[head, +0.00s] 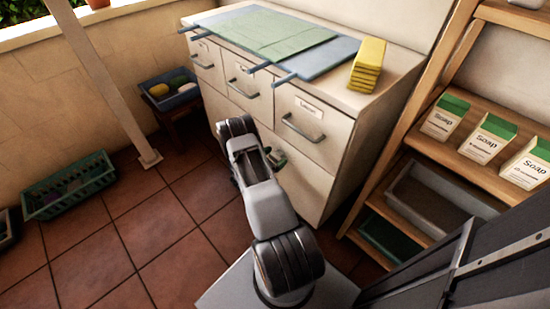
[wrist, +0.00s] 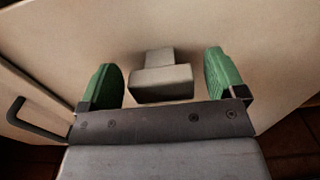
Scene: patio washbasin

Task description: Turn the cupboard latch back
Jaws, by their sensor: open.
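The cupboard latch (wrist: 160,82) is a small grey block on a stub, standing out from the pale front of the cupboard (wrist: 240,30). It shows in the wrist view; in the head view my arm hides it. My gripper (wrist: 164,80) is open, with one green fingertip on each side of the latch. A gap shows between each fingertip and the latch, so neither seems to touch it. In the head view the pale cupboard (head: 305,180) stands ahead, with my arm reaching toward its lower front.
A dark bar handle (wrist: 30,122) is at the left in the wrist view. Drawer handles (head: 300,130) line the upper front. A wooden shelf (head: 470,165) with soap cartons (head: 487,138) stands close on the right. A green crate (head: 70,187) sits on the floor at left; tiles between are clear.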

